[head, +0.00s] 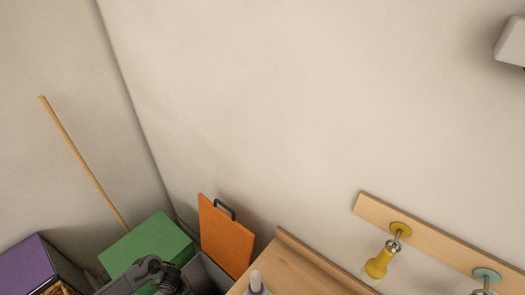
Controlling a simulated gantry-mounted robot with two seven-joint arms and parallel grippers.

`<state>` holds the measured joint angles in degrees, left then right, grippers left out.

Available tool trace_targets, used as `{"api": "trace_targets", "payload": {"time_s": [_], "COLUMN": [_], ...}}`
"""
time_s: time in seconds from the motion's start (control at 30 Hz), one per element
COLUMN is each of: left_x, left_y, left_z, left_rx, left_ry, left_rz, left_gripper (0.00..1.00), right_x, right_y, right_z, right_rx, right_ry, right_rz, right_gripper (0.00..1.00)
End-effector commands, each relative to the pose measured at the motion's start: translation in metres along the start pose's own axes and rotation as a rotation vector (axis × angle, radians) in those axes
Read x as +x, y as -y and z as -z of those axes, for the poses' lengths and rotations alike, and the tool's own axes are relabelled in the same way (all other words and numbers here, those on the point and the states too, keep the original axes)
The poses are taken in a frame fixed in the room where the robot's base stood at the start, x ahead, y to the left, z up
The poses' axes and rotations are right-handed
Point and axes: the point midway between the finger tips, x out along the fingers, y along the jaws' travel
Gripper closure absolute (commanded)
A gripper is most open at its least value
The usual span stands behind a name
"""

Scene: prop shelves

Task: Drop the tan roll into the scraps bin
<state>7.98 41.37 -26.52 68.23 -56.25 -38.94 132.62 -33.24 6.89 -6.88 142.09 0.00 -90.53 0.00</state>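I see no tan roll in the head view. No label reading scraps shows, so I cannot tell which container is the scraps bin. A grey open-topped container (207,276) is partly in view at the bottom edge, beside an upright orange panel (226,240) with a dark handle. A dark grey jointed part (150,271), which looks like part of my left gripper, is in front of a green box and left of the grey container. Its fingertips and anything it may hold cannot be made out. My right gripper is out of view.
A green box (150,240) and a purple box (32,266) stand at the lower left, with a wooden pole (84,164) leaning at the wall. A wooden surface (300,272) is at bottom centre. A yellow object (378,265) hangs from a wall rail (440,238).

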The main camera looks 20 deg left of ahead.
Motion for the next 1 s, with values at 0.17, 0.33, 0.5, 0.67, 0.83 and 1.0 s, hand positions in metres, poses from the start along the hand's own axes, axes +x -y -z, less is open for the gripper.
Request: {"api": "trace_targets", "payload": {"time_s": [0.17,0.33,0.5,0.67,0.83,1.0], "left_x": [0.0077,0.0069,0.0069,0.0070,0.0071,0.0025], "left_y": [0.0000,0.0000,0.0000,0.0000,0.0000,0.0000], "left_z": [0.0004,0.0002,0.0001,0.0001,0.0000,-0.0001], "left_rx": [0.000,0.000,0.000,0.000,0.000,0.000], "left_ry": [-0.001,0.000,0.000,0.000,0.000,0.000], "left_rz": [0.000,0.000,0.000,0.000,0.000,0.000], "left_gripper": [0.82,0.82,0.35,0.16,0.16,0.16], "right_x": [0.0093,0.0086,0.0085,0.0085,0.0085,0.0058], "right_y": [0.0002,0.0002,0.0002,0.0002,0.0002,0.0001], "right_z": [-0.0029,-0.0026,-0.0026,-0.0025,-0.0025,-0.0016], "right_rx": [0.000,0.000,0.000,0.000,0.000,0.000], "right_ry": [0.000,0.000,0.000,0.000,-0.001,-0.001], "right_rz": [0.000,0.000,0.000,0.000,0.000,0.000], "right_gripper": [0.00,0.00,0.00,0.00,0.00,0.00]}}
